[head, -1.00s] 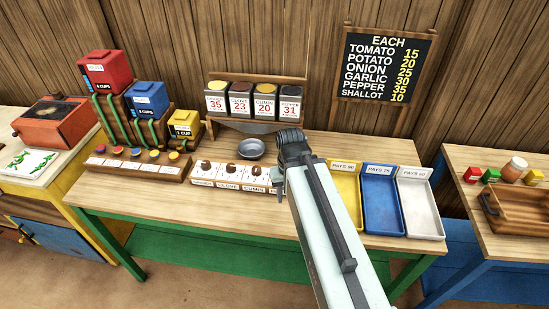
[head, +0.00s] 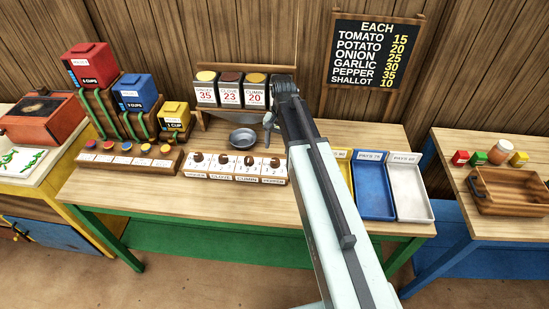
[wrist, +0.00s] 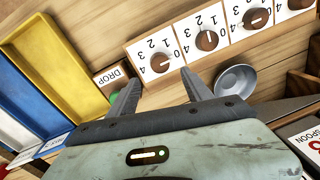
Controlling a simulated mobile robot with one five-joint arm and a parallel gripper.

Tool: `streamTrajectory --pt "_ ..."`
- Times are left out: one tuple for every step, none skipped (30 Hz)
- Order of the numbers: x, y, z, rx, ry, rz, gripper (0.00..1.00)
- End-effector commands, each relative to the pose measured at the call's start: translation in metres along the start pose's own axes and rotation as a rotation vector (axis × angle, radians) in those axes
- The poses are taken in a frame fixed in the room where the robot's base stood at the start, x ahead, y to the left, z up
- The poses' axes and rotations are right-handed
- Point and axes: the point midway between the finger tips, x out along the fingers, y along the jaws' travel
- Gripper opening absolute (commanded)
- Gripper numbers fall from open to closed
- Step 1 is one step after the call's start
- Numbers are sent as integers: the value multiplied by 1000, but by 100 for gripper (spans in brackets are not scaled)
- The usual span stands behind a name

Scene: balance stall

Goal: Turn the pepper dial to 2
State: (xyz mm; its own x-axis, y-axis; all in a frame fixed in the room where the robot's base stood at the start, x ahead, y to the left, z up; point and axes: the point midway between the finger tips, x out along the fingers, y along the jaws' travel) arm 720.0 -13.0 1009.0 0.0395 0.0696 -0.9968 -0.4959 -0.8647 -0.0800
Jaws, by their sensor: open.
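The pepper dial (head: 273,167) is the rightmost brown knob on the white dial board at the table's front. In the wrist view the pepper dial (wrist: 160,62) is the leftmost knob, with numbers 0 to 4 around it; I cannot read its pointer surely. My gripper (wrist: 162,76) is open and empty. Its two fingers frame the pepper dial in the wrist picture, apart from it. In the head view my gripper (head: 270,124) hangs behind the dial board, right of the small grey bowl (head: 243,138), with one finger visible.
The other dials (head: 222,161) stand in a row to the left. Spice tins (head: 230,92) stand on a rack behind; my arm hides the rightmost. A blue tray (head: 374,190) and a white tray (head: 409,190) lie right.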

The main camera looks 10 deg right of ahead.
Motion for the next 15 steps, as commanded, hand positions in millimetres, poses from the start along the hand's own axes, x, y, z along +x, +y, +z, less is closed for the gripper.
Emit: streamTrajectory --pt "4 0 1 -1 0 0 58" --pt "6 0 1 -2 0 0 58" --pt "10 0 1 -2 0 0 58" --pt "14 0 1 -3 0 1 58" --pt "18 0 1 -3 0 1 58" --pt "24 0 1 -4 0 1 58" --pt "29 0 1 -4 0 1 58" --pt "35 1 1 -4 0 1 58" --pt "42 1 1 -4 0 1 58" --pt "48 1 1 -4 0 1 58" --pt "54 1 1 -5 0 1 58" --pt "61 1 1 -5 0 1 58" --pt "66 0 1 -5 0 1 58" --pt "70 0 1 -5 0 1 58" --pt "75 0 1 -5 0 1 58"
